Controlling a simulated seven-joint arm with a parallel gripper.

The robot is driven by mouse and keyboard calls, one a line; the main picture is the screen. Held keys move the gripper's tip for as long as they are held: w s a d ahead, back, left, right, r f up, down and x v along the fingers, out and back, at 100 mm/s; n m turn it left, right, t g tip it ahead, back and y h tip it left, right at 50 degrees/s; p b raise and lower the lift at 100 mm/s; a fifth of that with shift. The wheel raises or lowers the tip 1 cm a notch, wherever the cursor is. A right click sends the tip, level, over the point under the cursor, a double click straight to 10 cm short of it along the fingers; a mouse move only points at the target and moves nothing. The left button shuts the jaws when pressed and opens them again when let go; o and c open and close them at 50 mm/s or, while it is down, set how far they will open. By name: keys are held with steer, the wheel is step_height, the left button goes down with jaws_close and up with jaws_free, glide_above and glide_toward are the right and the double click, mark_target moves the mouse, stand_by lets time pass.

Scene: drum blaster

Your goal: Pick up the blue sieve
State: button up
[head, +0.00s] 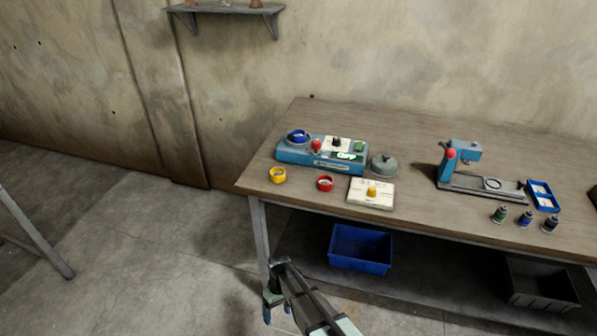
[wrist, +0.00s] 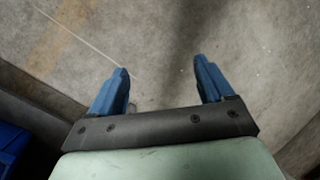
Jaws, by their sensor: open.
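The blue sieve (head: 297,136) is a small blue ring on the top left of a blue machine (head: 322,152) on the workbench. A yellow sieve-like ring (head: 278,175) and a red one (head: 325,184) lie on the bench in front of the machine. My gripper (head: 277,308) is low in front of the bench's left leg, well below the tabletop and apart from the blue sieve. In the wrist view my gripper (wrist: 161,68) has its blue fingers spread, with only concrete floor between them. The sieve is not in the wrist view.
A blue bin (head: 361,248) sits beneath.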

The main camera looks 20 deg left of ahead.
steer(key=s+a+r+n, duration=0.2)
steer(key=s+a+r, duration=0.25)
steer(key=a, duration=0.75)
steer(key=s+a+r+n, duration=0.3)
steer(key=a+r, duration=0.2)
steer(key=a, duration=0.7)
steer(key=s+a+r+n, duration=0.25)
steer(key=a+r, duration=0.25)
steer(key=a, duration=0.6)
steer(key=w+a+r+y, duration=0.1)
steer(key=w+a+r, duration=0.2)
steer(key=a+r, duration=0.35)
steer(key=w+d+r+m+t, duration=0.1)
steer(key=w+d+r, duration=0.3)
steer(key=w+r, duration=0.45)
steer(key=w+d+r+t, duration=0.1)
steer(key=w+d+r, duration=0.45)
steer(key=w, duration=0.55)
steer(key=w+d+r+m+t, duration=0.1)
steer(key=w+d+r, duration=0.2)
steer(key=w+r, duration=0.55)
steer(key=w+d+r+m+t, duration=0.1)
steer(key=w+d+r, duration=0.9)
steer(key=w+d, duration=0.15)
steer(key=w+d+r+m, duration=0.2)
steer(key=w+d+r, duration=0.75)
steer(key=d, duration=0.35)
step_height(320, 180, down, 14)
steer(key=shift+s, duration=0.1)
steer(key=shift+c, duration=0.3)
